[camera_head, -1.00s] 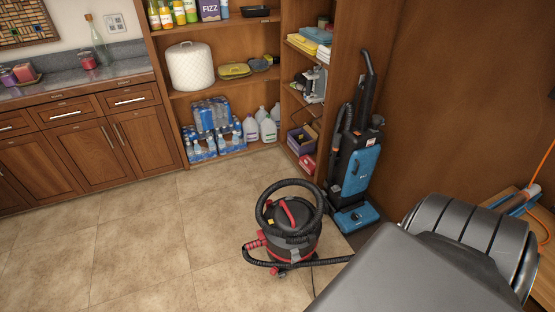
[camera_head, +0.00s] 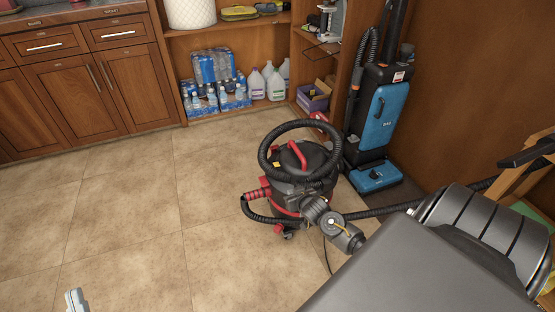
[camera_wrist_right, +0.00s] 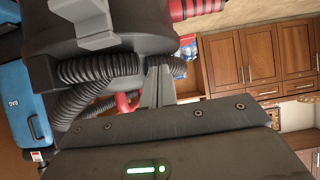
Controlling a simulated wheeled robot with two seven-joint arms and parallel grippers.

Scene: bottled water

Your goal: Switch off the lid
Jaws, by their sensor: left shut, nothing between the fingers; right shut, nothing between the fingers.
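A black canister vacuum (camera_head: 302,165) with a red handle stands upright on the floor, its lid ringed by a coiled black hose. In the right wrist view, its dark body (camera_wrist_right: 150,30), hoses and grey clasp (camera_wrist_right: 85,25) fill the upper left. My right gripper (camera_wrist_right: 160,66) is shut and empty, close to the vacuum's side; I cannot tell whether it touches. In the head view, my right wrist covers the vacuum's lower right front. My left gripper (camera_head: 75,300) is shut and empty over the bare floor, only partly in frame.
A blue upright vacuum (camera_head: 378,115) stands behind on the right. Shelves hold bottled water packs (camera_head: 215,95) and white jugs (camera_head: 268,82). Wooden cabinets (camera_head: 85,85) line the back left. The tiled floor (camera_head: 125,220) at left is clear.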

